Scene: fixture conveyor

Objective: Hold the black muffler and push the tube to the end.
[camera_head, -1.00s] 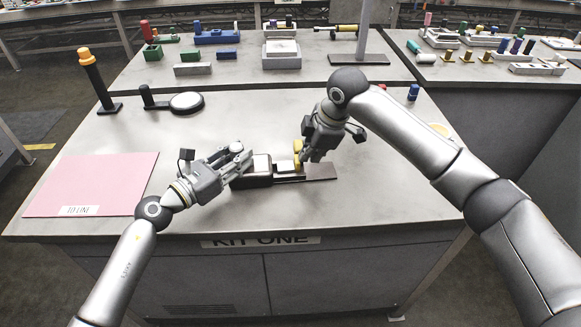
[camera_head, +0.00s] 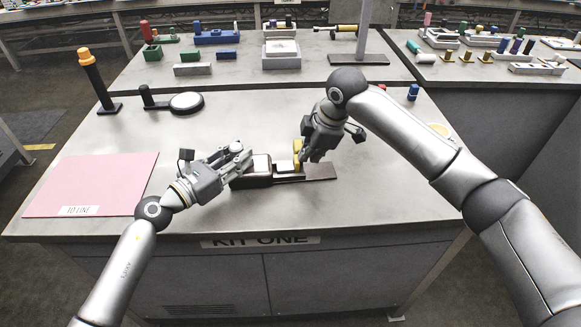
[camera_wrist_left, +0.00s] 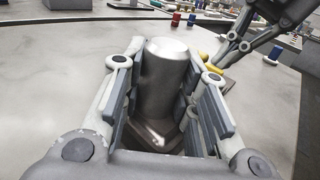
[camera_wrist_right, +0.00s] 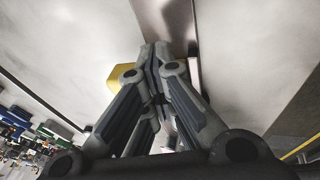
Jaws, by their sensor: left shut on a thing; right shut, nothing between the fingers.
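The black muffler (camera_head: 250,180) lies at the middle of the grey table, with a bright reflection on top. It also shows as a dark cylinder in the left wrist view (camera_wrist_left: 165,82), between the fingers. My left gripper (camera_head: 244,158) is shut on the muffler from its left side. A pale tube section (camera_head: 285,166) lies just right of the muffler, in line with it, with a yellow end piece (camera_head: 297,156). My right gripper (camera_head: 307,158) is shut and empty, right beside the yellow piece, which shows left of its fingertips in the right wrist view (camera_wrist_right: 121,78). Exact contact is hard to tell.
A dark base strip (camera_head: 321,171) runs right under the parts. A pink mat (camera_head: 95,183) lies at the left. A black post with an orange top (camera_head: 93,75) and a round black-and-white disc (camera_head: 187,102) stand behind. The table front is clear.

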